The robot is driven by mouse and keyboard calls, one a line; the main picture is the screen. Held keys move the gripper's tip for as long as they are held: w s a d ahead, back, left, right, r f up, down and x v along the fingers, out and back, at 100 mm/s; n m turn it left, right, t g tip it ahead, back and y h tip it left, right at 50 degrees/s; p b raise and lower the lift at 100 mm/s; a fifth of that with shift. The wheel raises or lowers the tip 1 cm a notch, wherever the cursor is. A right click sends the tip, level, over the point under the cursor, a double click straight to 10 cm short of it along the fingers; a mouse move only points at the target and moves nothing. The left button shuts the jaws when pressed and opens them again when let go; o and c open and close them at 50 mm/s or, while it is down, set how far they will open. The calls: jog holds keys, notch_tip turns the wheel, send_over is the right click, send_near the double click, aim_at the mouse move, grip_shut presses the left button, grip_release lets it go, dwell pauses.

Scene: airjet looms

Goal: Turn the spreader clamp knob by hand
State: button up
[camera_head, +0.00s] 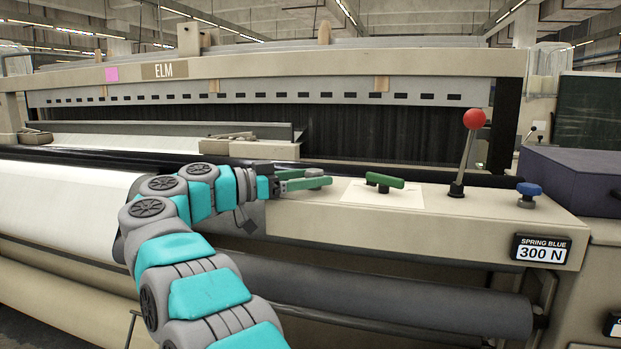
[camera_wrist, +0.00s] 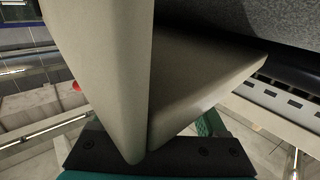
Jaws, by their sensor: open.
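My gripper (camera_head: 325,178) is at the left part of the loom's beige front ledge, with its green-sided fingers pointing right and spread apart. A small grey round part shows at the fingers; I cannot tell if it belongs to the loom. A green bar-shaped knob (camera_head: 386,181) on a dark base stands on a white plate to the right of the fingertips, apart from them. A blue knob (camera_head: 529,189) stands upright farther right. No label tells which one is the spreader clamp knob. In the wrist view, two large beige finger-like surfaces fill the middle; no knob shows between them.
A lever with a red ball (camera_head: 474,119) rises between the green and blue knobs. A dark purple box (camera_head: 575,178) is at the far right. A "300 N" sign (camera_head: 541,250) hangs on the ledge front, above a dark roller (camera_head: 430,297). The ledge between green knob and lever is clear.

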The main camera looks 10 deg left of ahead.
jog(key=shift+v, duration=3.9)
